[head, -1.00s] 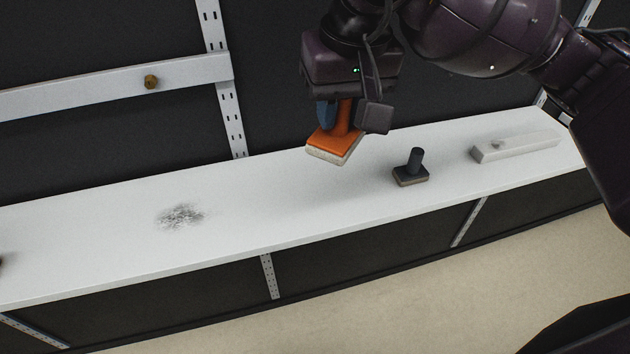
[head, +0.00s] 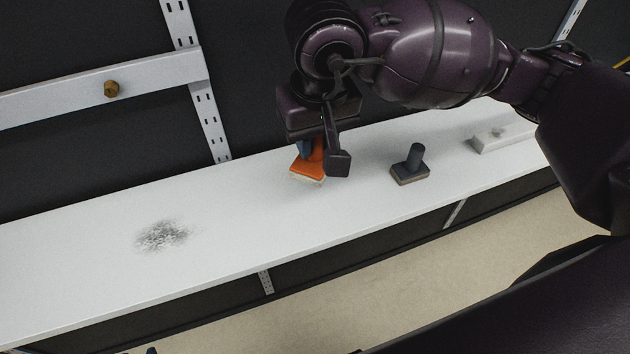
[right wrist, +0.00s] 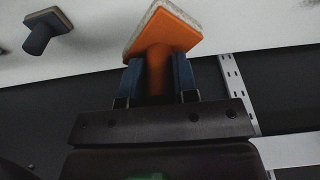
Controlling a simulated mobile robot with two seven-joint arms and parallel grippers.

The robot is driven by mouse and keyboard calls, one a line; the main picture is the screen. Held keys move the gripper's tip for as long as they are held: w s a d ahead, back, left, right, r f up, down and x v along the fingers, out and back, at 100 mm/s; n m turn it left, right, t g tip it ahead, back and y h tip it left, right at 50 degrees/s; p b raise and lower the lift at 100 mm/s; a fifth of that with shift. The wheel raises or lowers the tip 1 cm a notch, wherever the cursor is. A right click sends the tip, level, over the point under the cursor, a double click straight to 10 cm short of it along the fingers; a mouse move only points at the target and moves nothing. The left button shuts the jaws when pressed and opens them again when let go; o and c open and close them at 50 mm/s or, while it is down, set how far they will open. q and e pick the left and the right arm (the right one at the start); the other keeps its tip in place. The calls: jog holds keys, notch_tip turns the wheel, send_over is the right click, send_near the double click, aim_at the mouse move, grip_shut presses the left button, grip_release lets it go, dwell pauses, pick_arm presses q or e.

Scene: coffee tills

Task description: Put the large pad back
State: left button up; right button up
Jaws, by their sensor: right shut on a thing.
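The orange pad (head: 303,172) has an upright orange handle and a pale underside. My right gripper (head: 312,150) is shut on its handle; in the right wrist view the gripper's blue fingers (right wrist: 160,82) stand on both sides of the handle, below the orange pad (right wrist: 170,32). The pad is over the white shelf, and I cannot tell whether it touches it. A smaller dark pad with a dark upright handle (head: 411,166) stands on the shelf to its right; it also shows in the right wrist view (right wrist: 47,30). My left gripper is not in view.
The white shelf (head: 235,215) has a dark speckled smudge (head: 162,235) at its left. A pale block (head: 492,140) lies at the shelf's right. A brass knob (head: 111,88) sits on a white rail on the dark wall. The shelf between smudge and orange pad is clear.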

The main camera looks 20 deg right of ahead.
notch_tip(320, 180, down, 10)
jog(key=shift+f, duration=0.1)
dwell(0.4)
jog(key=shift+f, duration=0.2)
jog(key=o, duration=0.8)
jog(key=shift+r, duration=0.1)
jog(key=shift+o, duration=0.2)
jog(key=r, duration=0.4)
jog(key=s+r, duration=0.1)
jog(key=r, duration=0.7)
jog(key=shift+s, duration=0.4)
